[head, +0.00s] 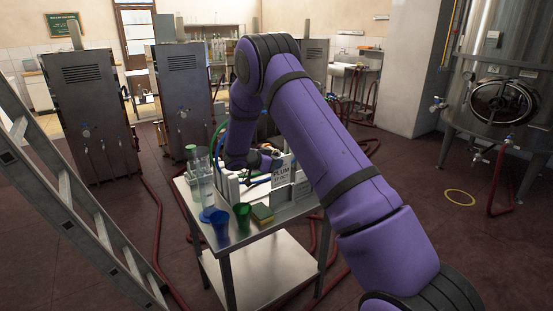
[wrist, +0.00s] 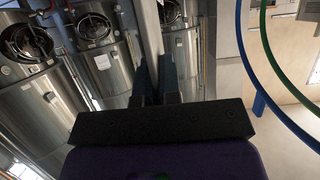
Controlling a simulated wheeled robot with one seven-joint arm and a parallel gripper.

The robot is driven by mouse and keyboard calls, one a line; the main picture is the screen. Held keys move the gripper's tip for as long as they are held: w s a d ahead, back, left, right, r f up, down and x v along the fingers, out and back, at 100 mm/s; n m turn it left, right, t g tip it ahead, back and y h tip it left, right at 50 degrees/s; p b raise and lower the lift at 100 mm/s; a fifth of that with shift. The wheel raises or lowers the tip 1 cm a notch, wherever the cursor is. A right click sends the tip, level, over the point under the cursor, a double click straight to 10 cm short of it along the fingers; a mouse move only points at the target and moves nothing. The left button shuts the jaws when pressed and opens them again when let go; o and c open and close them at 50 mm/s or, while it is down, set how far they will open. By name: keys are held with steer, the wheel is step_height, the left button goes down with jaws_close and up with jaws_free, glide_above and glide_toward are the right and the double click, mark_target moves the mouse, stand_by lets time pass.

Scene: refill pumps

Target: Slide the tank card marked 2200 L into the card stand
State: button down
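My gripper (wrist: 157,72) shows in the wrist view as two dark fingers a little apart, with nothing seen between them. In the head view my purple arm bends down over a steel cart (head: 262,285), and my gripper is mostly hidden among the things there. A white card (head: 283,172) with dark print that seems to read PLUM stands upright on the cart. I cannot make out a card marked 2200 L or tell which thing is the card stand. My arm hides part of the cart top.
A clear bottle (head: 200,178), a blue cup (head: 219,226), a green cup (head: 242,215) and a sponge-like block (head: 262,213) crowd the cart's near left. A ladder (head: 78,205) stands at left. Steel tanks (wrist: 105,62) fill the wrist view's left. Red hoses (head: 157,232) cross the floor.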

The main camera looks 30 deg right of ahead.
mark_target(277, 183)
steer(key=shift+f, duration=4.2)
steer(key=shift+f, duration=0.25)
steer(key=c, duration=1.2)
jaws_free()
steer(key=shift+c, duration=0.2)
